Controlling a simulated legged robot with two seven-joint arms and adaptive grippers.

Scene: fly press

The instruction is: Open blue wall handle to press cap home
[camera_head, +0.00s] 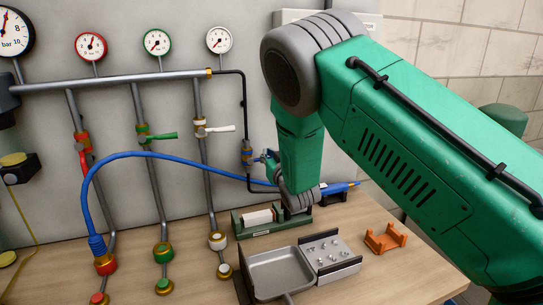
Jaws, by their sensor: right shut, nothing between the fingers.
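The blue wall handle (265,159) sits on a brass valve on a thin black pipe at the wall, and my green right arm partly hides it. My right gripper (299,204) points down below the handle, at the right end of the small green press (240,231). It is shut with nothing held; its fingertips are small and I cannot tell whether they touch the press. A pale cylindrical part (259,217) lies on the press; I cannot make out the cap. My left gripper is not in view.
Red (84,163), green (160,136) and white (215,129) valve handles sit on the wall pipes. A blue hose (150,154) crosses to the bench (350,285). A grey tray (281,272), a box of small metal parts (331,255) and an orange bracket (386,239) stand in front.

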